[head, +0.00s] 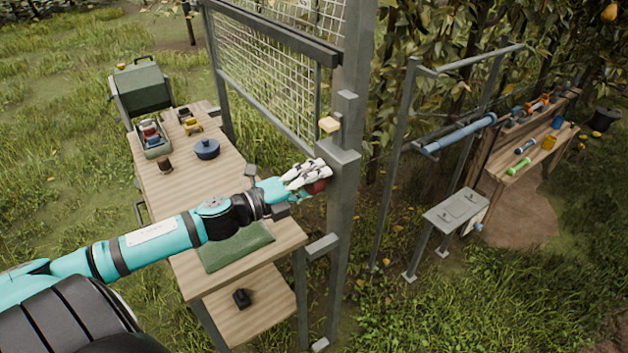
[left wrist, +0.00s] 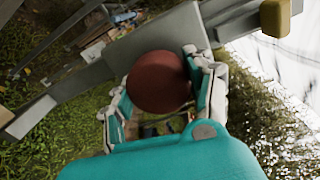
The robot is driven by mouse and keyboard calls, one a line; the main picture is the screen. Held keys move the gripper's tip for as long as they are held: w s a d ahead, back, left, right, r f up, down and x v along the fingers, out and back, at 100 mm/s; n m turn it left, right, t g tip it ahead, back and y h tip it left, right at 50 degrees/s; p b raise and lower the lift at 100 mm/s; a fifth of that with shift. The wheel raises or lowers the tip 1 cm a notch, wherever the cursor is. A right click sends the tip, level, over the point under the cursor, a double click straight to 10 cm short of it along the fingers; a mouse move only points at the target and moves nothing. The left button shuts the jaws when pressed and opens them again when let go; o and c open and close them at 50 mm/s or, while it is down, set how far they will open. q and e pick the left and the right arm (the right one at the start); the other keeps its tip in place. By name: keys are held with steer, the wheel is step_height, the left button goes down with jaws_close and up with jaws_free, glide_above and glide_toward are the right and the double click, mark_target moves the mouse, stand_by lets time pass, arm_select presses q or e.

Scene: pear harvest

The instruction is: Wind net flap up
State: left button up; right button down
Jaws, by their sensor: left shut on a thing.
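The net flap (head: 275,70) is a pale mesh in a dark grey frame, standing behind the bench, with a grey bar (head: 280,32) across it. A grey post (head: 345,230) stands at its right end. My left gripper (head: 318,180) is at the post, shut on a round dark red knob (left wrist: 158,82). In the left wrist view the white fingers sit on both sides of the knob, with the grey post behind it. The knob also shows partly in the head view, mostly covered by the fingers. My right gripper is not in view.
The wooden bench (head: 190,190) under my left arm holds a blue pot (head: 206,149), a green mat (head: 236,246) and a crate (head: 155,143). A small yellow block (head: 329,125) juts from the post above my gripper. A grey stand (head: 457,208) and tool shelf are at right.

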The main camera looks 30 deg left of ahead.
arm_select(q)
steer(key=shift+f, duration=0.1)
steer(key=o, duration=1.2)
steer(key=shift+d, duration=0.1)
steer(key=v, duration=1.2)
